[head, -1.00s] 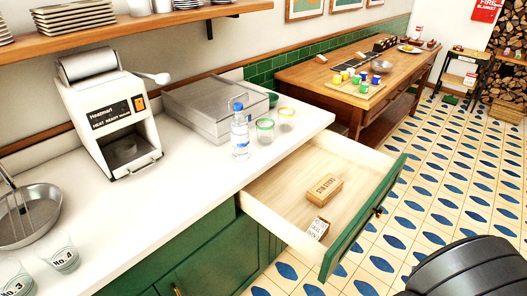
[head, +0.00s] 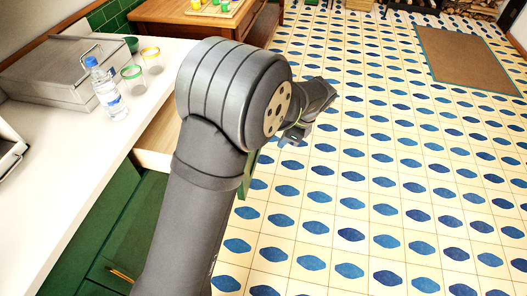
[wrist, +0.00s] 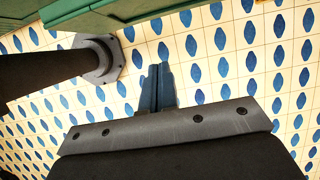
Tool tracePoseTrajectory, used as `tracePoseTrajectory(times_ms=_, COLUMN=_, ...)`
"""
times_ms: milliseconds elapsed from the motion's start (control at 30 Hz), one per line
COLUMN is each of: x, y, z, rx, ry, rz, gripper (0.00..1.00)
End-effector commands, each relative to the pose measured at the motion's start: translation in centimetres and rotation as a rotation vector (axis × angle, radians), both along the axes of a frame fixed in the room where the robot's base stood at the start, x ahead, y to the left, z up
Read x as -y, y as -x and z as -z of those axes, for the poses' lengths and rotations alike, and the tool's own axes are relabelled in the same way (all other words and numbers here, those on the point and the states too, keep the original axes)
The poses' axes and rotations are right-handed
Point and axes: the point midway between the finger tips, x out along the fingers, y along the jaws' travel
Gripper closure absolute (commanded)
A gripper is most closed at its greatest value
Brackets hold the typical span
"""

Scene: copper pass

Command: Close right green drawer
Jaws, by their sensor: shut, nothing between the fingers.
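The green drawer stands open, pulled out from the counter. Its pale wooden side (head: 157,142) shows left of my arm, and a sliver of its green front (head: 248,178) shows to the right. My arm hides most of the drawer and its contents. My gripper (head: 296,136) is out over the tiled floor, beyond the drawer front. In the wrist view its fingers (wrist: 158,82) are together and empty, pointing toward green woodwork (wrist: 130,12) at the top edge, with a gap of floor between.
The white counter (head: 60,150) holds a water bottle (head: 105,88), glasses (head: 133,78) and a grey metal box (head: 55,68). A wooden table (head: 190,12) stands behind. The tiled floor to the right is clear, with a brown mat (head: 470,55) farther off.

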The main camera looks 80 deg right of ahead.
Motion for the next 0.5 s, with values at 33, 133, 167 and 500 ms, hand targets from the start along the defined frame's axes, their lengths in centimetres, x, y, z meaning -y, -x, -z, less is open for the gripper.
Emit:
tracePoseTrajectory(times_ms=33, x=0.0, y=-0.2, z=0.3, rx=-0.003, ry=-0.002, rz=-0.003, gripper=1.00)
tracePoseTrajectory(times_ms=133, x=0.0, y=-0.6, z=1.4, rx=-0.003, ry=-0.003, rz=-0.003, gripper=1.00)
tracePoseTrajectory(times_ms=167, x=-0.1, y=-0.8, z=1.9, rx=-0.002, ry=-0.004, rz=-0.004, gripper=1.00)
tracePoseTrajectory(times_ms=500, x=-0.1, y=-3.5, z=8.6, rx=-0.001, ry=-0.005, rz=-0.003, gripper=1.00)
